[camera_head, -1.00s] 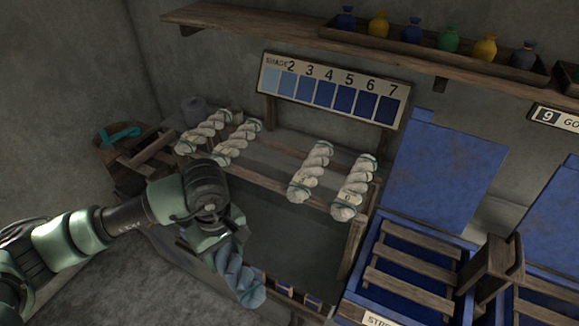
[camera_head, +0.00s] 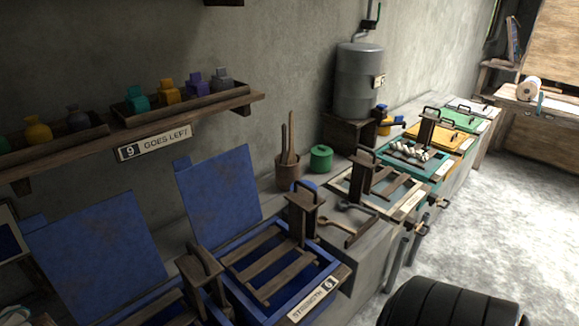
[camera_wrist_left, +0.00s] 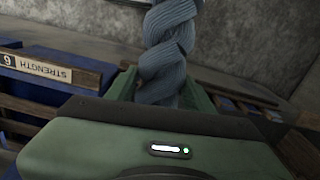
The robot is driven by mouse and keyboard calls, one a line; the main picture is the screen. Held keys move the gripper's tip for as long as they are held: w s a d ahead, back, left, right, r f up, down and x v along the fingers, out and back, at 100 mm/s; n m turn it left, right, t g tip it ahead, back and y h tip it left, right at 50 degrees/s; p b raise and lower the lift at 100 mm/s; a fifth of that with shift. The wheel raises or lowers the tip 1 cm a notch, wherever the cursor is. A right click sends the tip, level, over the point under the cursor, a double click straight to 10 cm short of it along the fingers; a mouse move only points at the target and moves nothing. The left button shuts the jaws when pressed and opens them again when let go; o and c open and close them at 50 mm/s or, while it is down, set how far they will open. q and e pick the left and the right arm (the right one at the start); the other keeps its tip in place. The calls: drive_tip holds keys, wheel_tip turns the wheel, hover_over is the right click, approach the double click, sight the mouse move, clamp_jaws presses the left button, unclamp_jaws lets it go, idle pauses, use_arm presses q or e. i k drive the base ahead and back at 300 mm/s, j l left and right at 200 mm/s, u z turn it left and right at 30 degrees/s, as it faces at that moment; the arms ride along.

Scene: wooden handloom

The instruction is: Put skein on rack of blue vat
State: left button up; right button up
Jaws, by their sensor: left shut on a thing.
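In the left wrist view a twisted blue-grey skein (camera_wrist_left: 168,50) stands between the fingers of my left gripper (camera_wrist_left: 165,92), which is shut on it. Neither gripper shows in the head view. There a blue vat (camera_head: 331,268) has its blue lid (camera_head: 217,196) raised and bare wooden rack slats (camera_head: 272,262) across it. Its label (camera_head: 312,302) reads STRENGTH 6. A second blue vat with a raised lid (camera_head: 97,250) is partly cut off at the lower left. A STRENGTH 6 label (camera_wrist_left: 45,70) also shows upside down in the wrist view.
A wooden post with a handle (camera_head: 303,213) stands at the vat's right rear corner. Another wooden post (camera_head: 203,280) stands between the two blue vats. A cream vat (camera_head: 408,205) and wooden tools (camera_head: 352,232) lie to the right. A shelf (camera_head: 190,116) hangs above.

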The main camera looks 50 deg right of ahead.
sight(255, 269)
drive_tip(key=l+z, duration=0.2)
drive_tip(key=l, duration=0.5)
drive_tip(key=l+z, duration=0.25)
drive_tip(key=l, duration=0.45)
drive_tip(key=i+l+z, duration=0.2)
drive_tip(key=l, duration=0.5)
